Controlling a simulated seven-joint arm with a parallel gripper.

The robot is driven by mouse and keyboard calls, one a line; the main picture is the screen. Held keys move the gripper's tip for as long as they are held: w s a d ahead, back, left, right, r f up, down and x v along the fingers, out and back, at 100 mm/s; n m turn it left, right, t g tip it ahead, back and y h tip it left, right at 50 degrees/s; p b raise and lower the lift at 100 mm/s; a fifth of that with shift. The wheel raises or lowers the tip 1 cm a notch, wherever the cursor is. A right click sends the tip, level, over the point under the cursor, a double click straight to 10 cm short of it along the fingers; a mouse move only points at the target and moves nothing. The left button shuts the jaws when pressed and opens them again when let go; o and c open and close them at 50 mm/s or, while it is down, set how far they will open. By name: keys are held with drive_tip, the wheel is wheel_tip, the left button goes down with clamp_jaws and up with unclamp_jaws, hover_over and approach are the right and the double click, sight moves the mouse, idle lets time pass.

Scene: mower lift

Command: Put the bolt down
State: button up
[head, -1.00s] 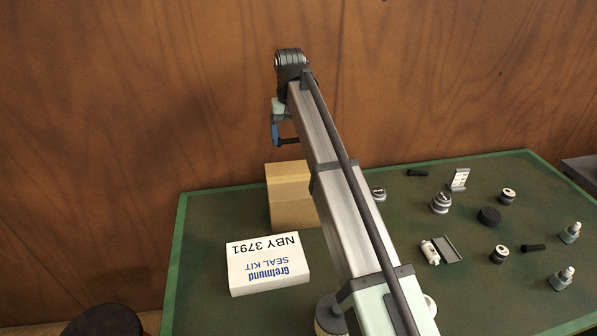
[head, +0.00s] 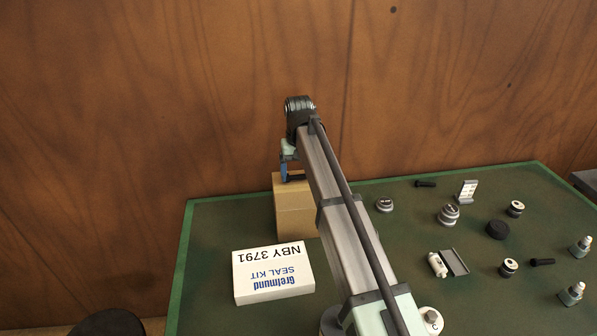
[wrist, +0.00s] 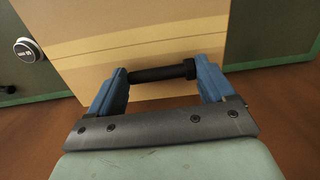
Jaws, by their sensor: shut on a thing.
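My gripper (wrist: 164,76) has blue fingers and is shut on a black bolt (wrist: 160,73), which lies crosswise between the fingertips in the wrist view. In the head view my gripper (head: 287,172) is at the far left end of my arm, in front of the upper part of a cardboard box (head: 296,212), with the bolt (head: 296,178) a small dark bar there. The box face (wrist: 150,30) fills the middle of the wrist view behind the bolt. I cannot tell whether the bolt touches the box. Two similar black bolts lie on the green mat, one at the back (head: 426,184) and one at the right (head: 542,262).
A white seal kit box (head: 272,274) lies at the front left of the green mat (head: 225,222). A wooden wall (head: 150,100) stands behind.

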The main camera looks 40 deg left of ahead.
sight(298, 176)
drive_tip(key=shift+f, duration=0.1)
drive_tip(key=o, duration=1)
drive_tip(key=shift+c, duration=0.2)
wheel_tip(298, 176, up, 12)
